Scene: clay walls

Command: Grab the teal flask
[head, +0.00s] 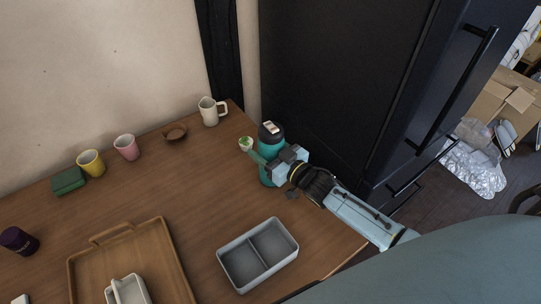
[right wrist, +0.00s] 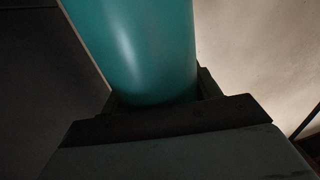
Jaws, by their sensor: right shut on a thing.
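The teal flask (head: 265,177) with a dark lid stands upright near the right back edge of the wooden table in the head view. My right gripper (head: 268,164) reaches it from the right and is shut on its body. In the right wrist view the flask (right wrist: 140,50) fills the space between the fingers of my right gripper (right wrist: 155,100). The gripper hides part of the flask's middle. My left gripper is not in view.
A grey divided tray (head: 230,272) and a wooden tray (head: 80,272) lie in front on the table (head: 190,205). A small white cup with green (head: 246,144) stands left of the flask. A cream pitcher (head: 209,112) is behind. A dark cabinet (head: 335,80) rises close to the right.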

